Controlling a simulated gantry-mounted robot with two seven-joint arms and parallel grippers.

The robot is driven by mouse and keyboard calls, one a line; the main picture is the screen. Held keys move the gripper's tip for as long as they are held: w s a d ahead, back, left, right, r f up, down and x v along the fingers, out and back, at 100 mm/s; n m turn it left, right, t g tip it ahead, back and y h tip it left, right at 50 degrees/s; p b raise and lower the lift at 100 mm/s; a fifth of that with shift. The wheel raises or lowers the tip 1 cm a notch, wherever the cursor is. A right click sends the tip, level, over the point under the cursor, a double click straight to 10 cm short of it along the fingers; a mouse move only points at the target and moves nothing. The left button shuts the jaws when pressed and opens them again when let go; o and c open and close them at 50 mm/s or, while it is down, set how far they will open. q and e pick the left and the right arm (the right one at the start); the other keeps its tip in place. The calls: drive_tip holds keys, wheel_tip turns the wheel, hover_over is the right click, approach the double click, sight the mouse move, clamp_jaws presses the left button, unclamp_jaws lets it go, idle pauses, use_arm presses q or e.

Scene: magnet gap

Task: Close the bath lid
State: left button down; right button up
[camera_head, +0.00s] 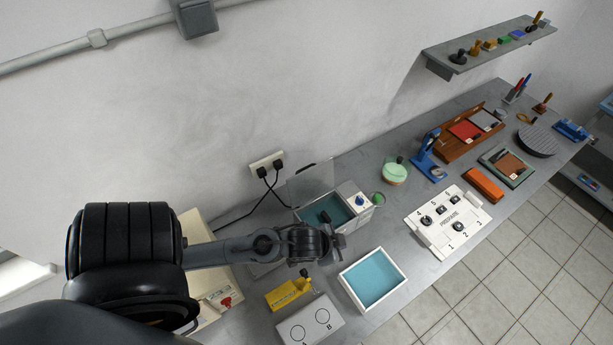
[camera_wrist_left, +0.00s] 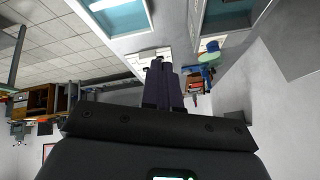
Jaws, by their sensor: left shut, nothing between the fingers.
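The bath (camera_head: 361,222) is a pale box with a teal interior and a blue knob, standing against the wall. Its clear lid (camera_head: 311,180) stands raised at the back edge, so the bath is open. My left gripper (camera_head: 338,244) is just in front of the bath in the head view, and its arm hides part of the bath's front. In the left wrist view the two dark fingers (camera_wrist_left: 163,84) are together and empty. The bath also shows at the top right there (camera_wrist_left: 197,14). My right gripper is not in view.
A white tray with a blue inside (camera_head: 402,277) lies in front. A yellow block (camera_head: 286,294) and a grey A/B box (camera_head: 311,322) sit near my arm. A green round pot (camera_head: 395,173) and a white numbered panel (camera_head: 437,239) stand to the right. Cables run behind the bath.

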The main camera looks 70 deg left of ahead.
use_arm(q)
drive_tip(key=w+a+t+b, duration=0.2)
drive_tip(key=w+a+t, duration=0.1)
drive_tip(key=w+a, duration=0.6)
drive_tip(key=w+a+r+m+t+h+b, duration=0.15)
drive_tip(key=w+a+r, duration=0.25)
drive_tip(key=a, duration=0.4)
drive_tip(key=w+a+r+m+t+h+b, duration=0.1)
drive_tip(key=w+a+r+h+b, duration=0.15)
drive_tip(key=w+a+r, duration=0.35)
drive_tip(key=n+g+h+b, duration=0.35)
drive_tip(key=n+g, duration=0.35)
drive_tip(key=g, duration=0.5)
approach(309, 180)
drive_tip(key=f, duration=0.2)
drive_tip(key=d+f+y, duration=0.1)
drive_tip(key=shift+s+t+p, duration=0.25)
drive_tip(key=shift+s+p, duration=0.05)
drive_tip(key=shift+s, duration=0.1)
drive_tip(key=shift+x, duration=0.85)
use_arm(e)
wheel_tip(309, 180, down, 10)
use_arm(q)
drive_tip(key=shift+w+r, duration=0.1)
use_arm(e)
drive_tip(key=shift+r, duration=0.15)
